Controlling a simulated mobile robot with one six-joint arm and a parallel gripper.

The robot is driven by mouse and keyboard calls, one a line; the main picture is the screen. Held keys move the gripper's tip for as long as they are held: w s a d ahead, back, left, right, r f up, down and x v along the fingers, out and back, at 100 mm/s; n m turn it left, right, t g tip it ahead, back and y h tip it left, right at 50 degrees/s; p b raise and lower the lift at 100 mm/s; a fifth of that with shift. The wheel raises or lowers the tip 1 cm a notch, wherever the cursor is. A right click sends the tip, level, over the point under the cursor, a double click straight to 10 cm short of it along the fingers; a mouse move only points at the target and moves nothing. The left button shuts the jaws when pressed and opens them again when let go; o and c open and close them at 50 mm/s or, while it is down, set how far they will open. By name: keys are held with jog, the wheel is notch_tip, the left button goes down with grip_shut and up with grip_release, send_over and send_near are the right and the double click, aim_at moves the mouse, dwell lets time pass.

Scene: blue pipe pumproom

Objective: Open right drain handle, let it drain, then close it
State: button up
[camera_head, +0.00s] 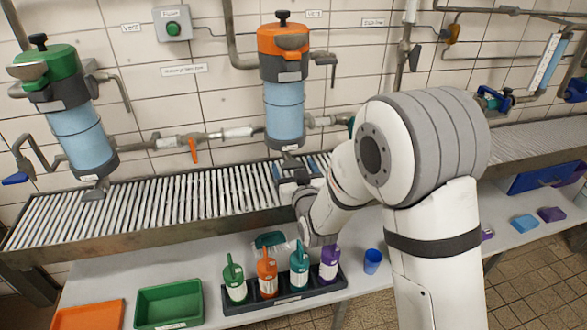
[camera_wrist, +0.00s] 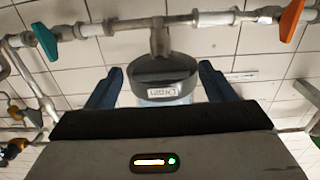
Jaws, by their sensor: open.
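The right vessel has an orange top (camera_head: 283,42) and a clear blue body (camera_head: 284,108). Its lower end (camera_head: 289,147) comes down just above my gripper (camera_head: 296,172) in the head view. I cannot tell how far the handle has turned. Any flow below it is not visible.
The slatted grating (camera_head: 160,210) runs beneath the vessels. A left vessel with a green top (camera_head: 50,68) has its own grey drain fitting (camera_head: 95,190). A wall pipe carries an orange lever (camera_head: 193,150). Bottles stand in a black rack (camera_head: 285,303) below, beside a blue cup (camera_head: 372,261).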

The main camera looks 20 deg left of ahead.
jog(key=shift+c, duration=0.2)
jog(key=c, duration=0.9)
jog(key=shift+c, duration=0.2)
